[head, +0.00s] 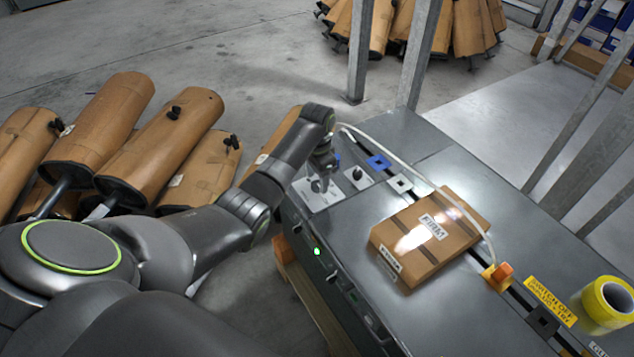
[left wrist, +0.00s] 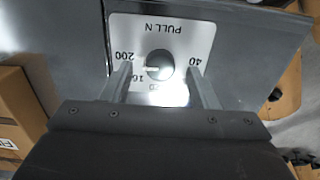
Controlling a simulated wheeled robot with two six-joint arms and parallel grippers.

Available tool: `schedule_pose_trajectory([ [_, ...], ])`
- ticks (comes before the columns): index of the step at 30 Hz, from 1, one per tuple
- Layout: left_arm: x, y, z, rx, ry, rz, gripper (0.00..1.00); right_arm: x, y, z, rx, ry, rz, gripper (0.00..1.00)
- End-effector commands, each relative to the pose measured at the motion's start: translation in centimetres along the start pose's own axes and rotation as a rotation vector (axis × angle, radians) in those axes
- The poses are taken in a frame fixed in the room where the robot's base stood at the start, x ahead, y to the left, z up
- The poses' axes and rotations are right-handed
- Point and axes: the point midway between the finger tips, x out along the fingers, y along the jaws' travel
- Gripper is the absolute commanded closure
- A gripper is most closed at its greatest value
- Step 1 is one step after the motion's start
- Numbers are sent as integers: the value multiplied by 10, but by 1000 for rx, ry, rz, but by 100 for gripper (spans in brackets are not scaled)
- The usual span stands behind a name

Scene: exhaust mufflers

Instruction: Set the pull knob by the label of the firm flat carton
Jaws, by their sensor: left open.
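The firm carton (head: 428,240) is a flat brown box on the grey machine top, with a white FIRM label on its upper face and a smaller label on its side that I cannot read. The pull knob (left wrist: 158,64) is round and dark on a white plate (left wrist: 130,28) marked PULL N, with numbers including 200 and 40. A pale mark on the knob points left in the left wrist view, towards the 200 side. My left gripper (head: 324,163) is open above the plate, with its fingers on either side of the knob; contact is unclear. My right gripper is out of view.
A second small plate with a knob (head: 357,176) and a blue part (head: 378,161) lie nearby. Wrapped mufflers (head: 162,138) lie at left.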

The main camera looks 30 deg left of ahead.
Motion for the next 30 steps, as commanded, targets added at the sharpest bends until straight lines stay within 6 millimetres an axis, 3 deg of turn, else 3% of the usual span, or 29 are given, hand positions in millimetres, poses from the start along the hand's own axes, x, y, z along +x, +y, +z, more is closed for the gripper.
schedule_pose_trajectory([
  [6,19,0,0,0,-1,-1,46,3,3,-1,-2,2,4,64],
  [15,20,0,0,0,0,-1,46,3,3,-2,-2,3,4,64],
  [25,20,0,0,0,0,-1,89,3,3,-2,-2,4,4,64],
  [30,20,0,0,-6,0,0,91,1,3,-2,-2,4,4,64],
])
